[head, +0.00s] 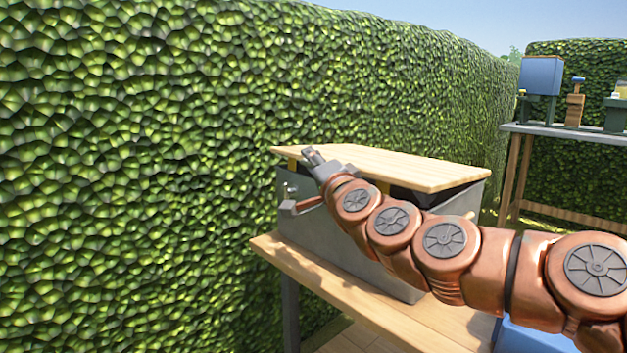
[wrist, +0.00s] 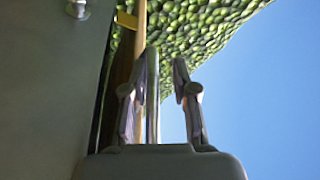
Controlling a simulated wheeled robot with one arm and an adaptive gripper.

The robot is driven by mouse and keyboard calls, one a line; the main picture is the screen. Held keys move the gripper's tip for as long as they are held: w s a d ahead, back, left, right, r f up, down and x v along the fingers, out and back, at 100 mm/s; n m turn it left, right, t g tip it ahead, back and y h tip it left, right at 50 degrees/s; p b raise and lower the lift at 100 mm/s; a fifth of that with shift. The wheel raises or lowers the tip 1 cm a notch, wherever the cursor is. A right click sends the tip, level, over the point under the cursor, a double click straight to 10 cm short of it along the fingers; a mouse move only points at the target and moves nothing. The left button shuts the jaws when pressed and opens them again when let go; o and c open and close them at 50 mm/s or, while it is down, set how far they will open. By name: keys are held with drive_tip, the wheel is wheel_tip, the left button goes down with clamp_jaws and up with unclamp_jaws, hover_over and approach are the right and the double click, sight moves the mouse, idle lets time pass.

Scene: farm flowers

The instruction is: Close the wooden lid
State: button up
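The wooden lid (head: 400,167) is a flat pale board over the grey box (head: 340,240). It sits slightly raised, with a dark gap under its front right edge and yellow pieces below it. My gripper (head: 313,156) is at the lid's front left edge. In the wrist view, my gripper (wrist: 165,62) has its fingers apart, with sky and hedge between them. The lid's edge (wrist: 138,45) runs beside and behind the left finger, and the box wall (wrist: 45,80) fills the left side. I cannot tell whether a finger touches the lid.
The box stands on a wooden table (head: 265,245). A tall green hedge (head: 130,150) rises close behind and to the left. At the right, a second table (head: 560,131) holds a blue box (head: 541,75) and other items. A small handle (head: 298,205) sticks out from the box's left side.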

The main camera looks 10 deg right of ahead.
drive_tip(key=shift+s+a+r, duration=0.1)
drive_tip(key=shift+r, duration=2.25)
drive_tip(key=b+v, duration=0.2)
drive_tip(key=v, duration=0.7)
drive_tip(key=shift+d+f, duration=0.35)
